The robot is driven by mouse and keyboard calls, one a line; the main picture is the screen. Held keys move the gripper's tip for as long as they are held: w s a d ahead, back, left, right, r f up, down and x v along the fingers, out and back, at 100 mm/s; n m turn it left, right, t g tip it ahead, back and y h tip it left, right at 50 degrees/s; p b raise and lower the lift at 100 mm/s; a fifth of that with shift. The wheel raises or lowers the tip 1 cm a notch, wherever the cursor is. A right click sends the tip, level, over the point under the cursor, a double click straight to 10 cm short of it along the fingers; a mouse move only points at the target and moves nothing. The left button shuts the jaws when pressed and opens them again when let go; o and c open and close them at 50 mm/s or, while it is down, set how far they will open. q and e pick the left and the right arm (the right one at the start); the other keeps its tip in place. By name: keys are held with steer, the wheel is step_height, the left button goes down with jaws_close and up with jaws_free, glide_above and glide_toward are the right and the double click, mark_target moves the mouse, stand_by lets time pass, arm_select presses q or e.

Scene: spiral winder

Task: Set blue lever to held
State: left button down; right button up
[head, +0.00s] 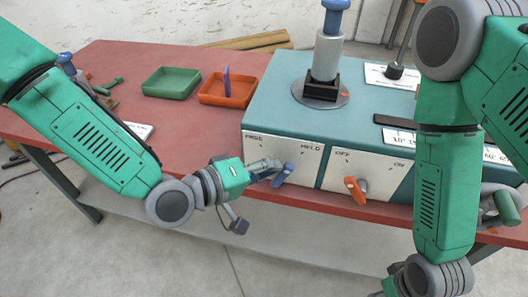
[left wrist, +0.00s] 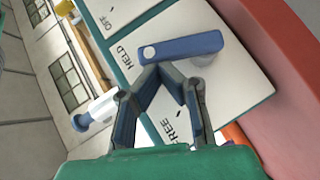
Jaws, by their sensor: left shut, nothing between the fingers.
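The blue lever (head: 283,174) is on the white front panel of the teal machine, between the printed words FREE at left and HELD at right. Its handle slants down and to the left in the head view. In the left wrist view the blue lever (left wrist: 185,47) lies across the panel close to the word HELD. My left gripper (head: 272,169) is shut and empty, with its fingertips right at the lever. In the left wrist view the fingertips (left wrist: 162,72) meet just below the lever; I cannot tell whether they touch it.
An orange lever (head: 355,190) is on the adjoining OFF/ON panel. A grey cylinder with a blue top (head: 327,55) stands on the teal machine (head: 275,100). Green (head: 171,83) and orange (head: 228,90) trays sit behind on the red table (head: 190,130). The floor in front is clear.

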step_height(320, 180, up, 2)
steer(key=shift+r+p, duration=0.1)
steer(key=shift+p, duration=0.65)
steer(key=shift+r, duration=0.2)
